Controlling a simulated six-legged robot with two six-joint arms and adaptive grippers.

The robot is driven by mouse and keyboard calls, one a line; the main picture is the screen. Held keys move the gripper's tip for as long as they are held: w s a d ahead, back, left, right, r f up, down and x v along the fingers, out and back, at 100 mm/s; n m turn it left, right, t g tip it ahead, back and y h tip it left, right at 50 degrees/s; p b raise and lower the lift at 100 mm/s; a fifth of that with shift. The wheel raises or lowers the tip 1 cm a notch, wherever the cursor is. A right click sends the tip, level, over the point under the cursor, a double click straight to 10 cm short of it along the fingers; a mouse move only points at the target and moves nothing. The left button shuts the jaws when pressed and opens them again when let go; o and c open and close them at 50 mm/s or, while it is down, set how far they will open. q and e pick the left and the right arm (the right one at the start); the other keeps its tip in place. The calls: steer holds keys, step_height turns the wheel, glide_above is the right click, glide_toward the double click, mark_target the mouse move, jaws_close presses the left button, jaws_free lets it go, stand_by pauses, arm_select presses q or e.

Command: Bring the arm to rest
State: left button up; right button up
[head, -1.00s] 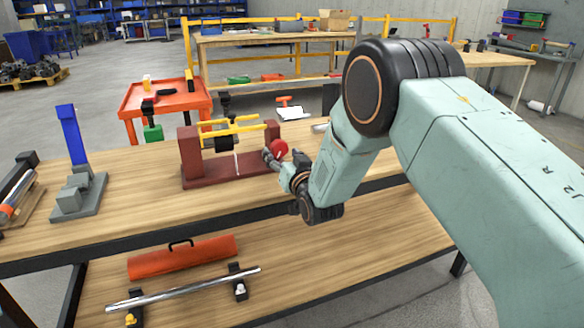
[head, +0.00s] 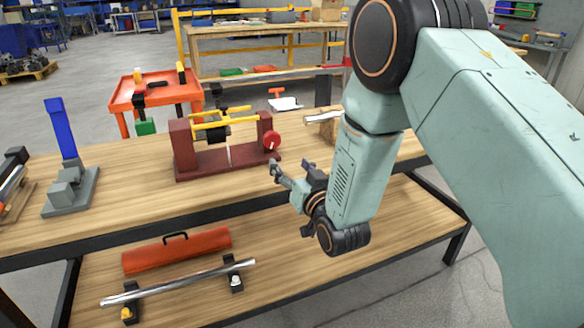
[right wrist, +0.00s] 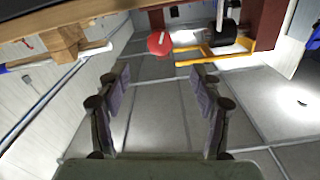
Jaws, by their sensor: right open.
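My right arm comes in from the right in the head view. Its gripper (head: 275,172) is at the front edge of the workbench (head: 130,168), just in front of and below the red knob (head: 271,140) of the dark red screw-jack stand (head: 222,165). In the right wrist view my right gripper (right wrist: 158,90) has its two fingers wide apart, with nothing between them. The red knob (right wrist: 160,43) shows beyond the fingertips, clear of them. My left gripper is not in view.
A blue post on a grey base (head: 70,190) stands at the left of the bench. A wooden block (head: 325,125) lies behind my right forearm. The lower shelf holds an orange toolbox (head: 176,250) and a metal rod (head: 175,284). An orange cart (head: 155,90) stands behind.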

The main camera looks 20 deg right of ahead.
stand_by(0.3)
steer(key=s+f+n+g+p, duration=0.1)
steer(key=s+f+g, duration=0.9)
steer(key=s+f, duration=0.85)
steer(key=s+f+g+p, duration=0.1)
steer(key=s+f+g, duration=0.2)
steer(key=s, duration=0.9)
steer(key=s+f+g+p, duration=0.2)
steer(key=s+g, duration=0.3)
steer(key=s, duration=0.8)
steer(key=shift+s+d+f+h, duration=0.2)
steer(key=shift+f+h, duration=0.1)
steer(key=shift+f, duration=0.15)
